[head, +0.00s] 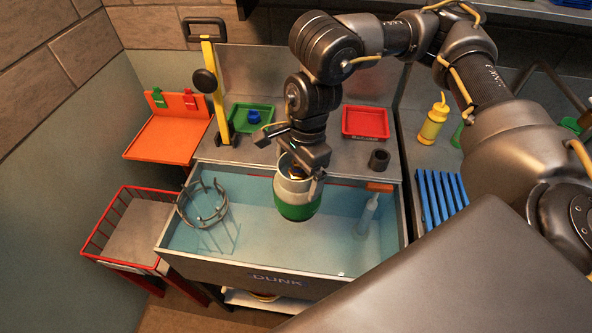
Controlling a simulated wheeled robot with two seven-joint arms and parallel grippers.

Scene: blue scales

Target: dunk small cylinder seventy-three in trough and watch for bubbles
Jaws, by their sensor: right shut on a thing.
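A small cylinder (297,198) has a grey-white upper part and a green lower part. My right gripper (298,168) is shut on its top and holds it upright over the trough. The trough (215,262) is a wide metal basin with pale blue inner walls and the word DUNK on its front. Whether the cylinder's bottom touches water cannot be told. No bubbles can be made out. My left gripper is not in view.
A ring with prongs (202,204) stands at the trough's left, and a clear upright tube (368,215) at its right. Behind are a green tray (251,118), a red tray (366,122) and a yellow post (216,95). A red wire cart (110,225) stands left.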

